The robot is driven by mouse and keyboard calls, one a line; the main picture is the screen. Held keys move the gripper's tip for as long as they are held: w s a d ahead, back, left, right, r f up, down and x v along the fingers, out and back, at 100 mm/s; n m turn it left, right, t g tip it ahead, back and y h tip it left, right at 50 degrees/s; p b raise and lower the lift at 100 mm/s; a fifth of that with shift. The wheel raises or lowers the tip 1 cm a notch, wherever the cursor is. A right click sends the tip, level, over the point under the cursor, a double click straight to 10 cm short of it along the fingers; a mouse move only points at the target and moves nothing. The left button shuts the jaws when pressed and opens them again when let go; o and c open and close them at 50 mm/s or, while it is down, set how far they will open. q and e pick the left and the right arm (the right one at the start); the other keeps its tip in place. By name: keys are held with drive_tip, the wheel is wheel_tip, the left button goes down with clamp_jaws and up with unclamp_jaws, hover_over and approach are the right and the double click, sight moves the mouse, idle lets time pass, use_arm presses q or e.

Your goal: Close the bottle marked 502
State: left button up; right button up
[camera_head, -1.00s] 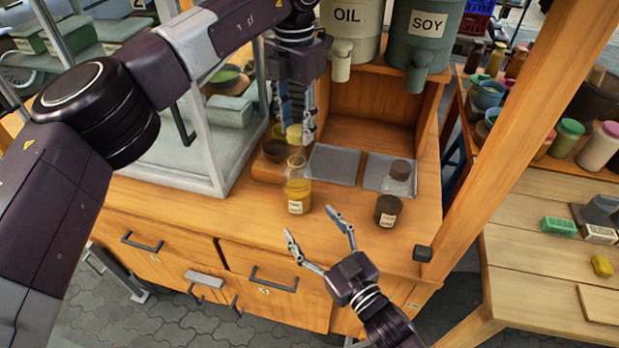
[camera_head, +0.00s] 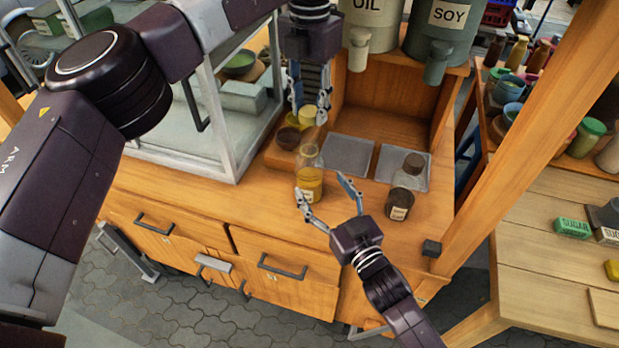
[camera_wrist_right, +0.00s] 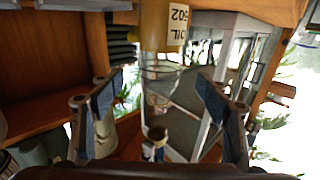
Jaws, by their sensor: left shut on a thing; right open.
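The 502 bottle (camera_head: 309,182) stands upright on the wooden counter, clear glass with yellow oil low in it. Its neck shows no cap. In the right wrist view the bottle (camera_wrist_right: 160,40) appears upside down, its label reading OIL 502. My right gripper (camera_head: 322,187) is open at the bottle's near side, its fingertips left and right of it and apart from the glass. The right wrist view shows its fingers (camera_wrist_right: 158,90) flanking the bottle's line. My left gripper (camera_head: 309,112) points down behind the bottle, shut on a small yellow cap-like piece (camera_head: 307,116).
Grey trays (camera_head: 347,155) lie behind. A glass case (camera_head: 215,130) stands left; OIL (camera_head: 368,15) and SOY (camera_head: 440,30) dispensers hang above.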

sight(310, 125)
drive_tip(key=x, duration=0.7)
drive_tip(key=shift+c, duration=0.3)
drive_tip(key=c, duration=1.7)
use_arm(q)
drive_tip(key=shift+f, duration=2.5)
use_arm(e)
drive_tip(key=shift+c, duration=0.3)
